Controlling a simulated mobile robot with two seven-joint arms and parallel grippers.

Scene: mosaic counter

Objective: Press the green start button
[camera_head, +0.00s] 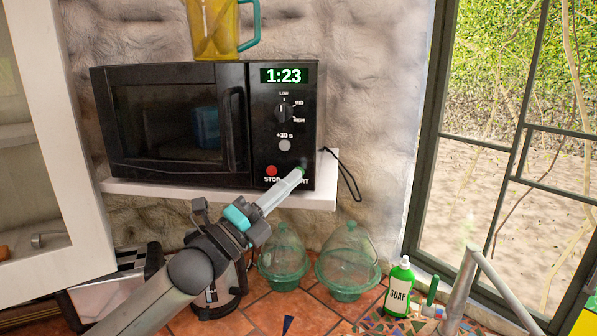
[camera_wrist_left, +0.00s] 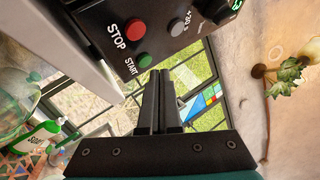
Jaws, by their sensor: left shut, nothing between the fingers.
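The black microwave (camera_head: 170,125) stands on a white shelf, its display lit with 1:23. Its green start button (camera_wrist_left: 145,61) shows whole in the left wrist view, beside the red stop button (camera_wrist_left: 136,30). In the head view the start button is mostly hidden behind my left gripper (camera_head: 298,173), whose tips reach the panel's lower right. In the left wrist view my left gripper (camera_wrist_left: 161,74) is shut and empty, its tips close to the start button. I cannot tell whether they touch it. My right gripper is not in view.
A yellow pitcher (camera_head: 216,30) with a teal handle stands on the microwave. The white shelf (camera_head: 150,188) juts out below it. Two green glass domes (camera_head: 284,258), a kettle and a soap bottle (camera_head: 399,287) stand on the tiled counter below. A window is at the right.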

